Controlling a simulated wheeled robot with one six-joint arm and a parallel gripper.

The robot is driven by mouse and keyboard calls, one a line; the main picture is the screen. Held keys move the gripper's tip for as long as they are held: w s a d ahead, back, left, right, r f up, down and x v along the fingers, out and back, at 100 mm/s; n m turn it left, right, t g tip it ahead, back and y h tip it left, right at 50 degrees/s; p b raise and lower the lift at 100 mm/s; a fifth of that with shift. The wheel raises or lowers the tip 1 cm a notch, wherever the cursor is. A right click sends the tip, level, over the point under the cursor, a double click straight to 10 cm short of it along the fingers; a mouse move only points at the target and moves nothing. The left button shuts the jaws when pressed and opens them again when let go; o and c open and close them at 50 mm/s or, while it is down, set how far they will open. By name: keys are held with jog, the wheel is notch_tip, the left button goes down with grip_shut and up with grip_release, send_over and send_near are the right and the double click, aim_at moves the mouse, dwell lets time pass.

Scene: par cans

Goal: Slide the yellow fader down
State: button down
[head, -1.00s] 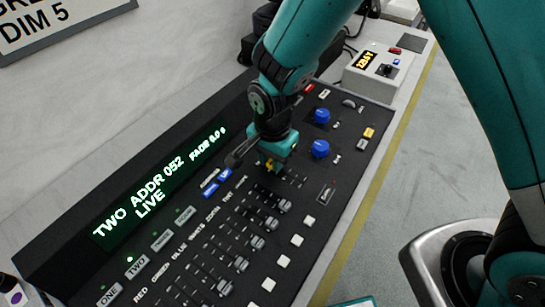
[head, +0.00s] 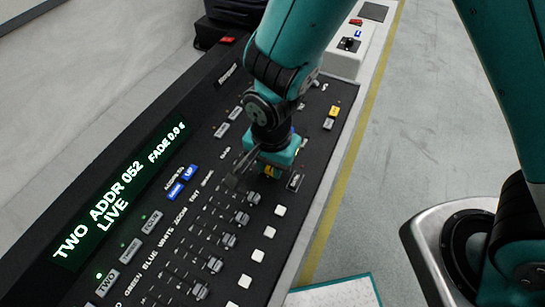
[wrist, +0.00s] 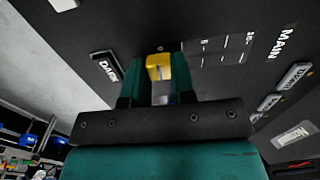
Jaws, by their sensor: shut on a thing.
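The yellow fader (head: 269,172) is a small cap on the black lighting desk (head: 120,235). It also shows in the wrist view (wrist: 158,67), between the fingers. My gripper (head: 268,168) is shut on it from above; the teal fingers flank the cap in the wrist view (wrist: 159,85). The tick-marked track (wrist: 225,48) and the MAIN label (wrist: 287,42) lie to the right of the cap there. My gripper hides most of the track in the head view.
Several grey-capped faders (head: 229,240) stand left of and below my gripper. White buttons (head: 269,232) run along the desk's right side. A lit green display (head: 120,195) lies at left. A yellow button (head: 334,111) sits farther up.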

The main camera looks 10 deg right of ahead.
jog(key=c, duration=0.9)
grip_release()
jog(key=shift+d, duration=0.1)
jog(key=shift+r, duration=0.1)
notch_tip(320, 180, up, 17)
jog(key=shift+r, duration=0.15)
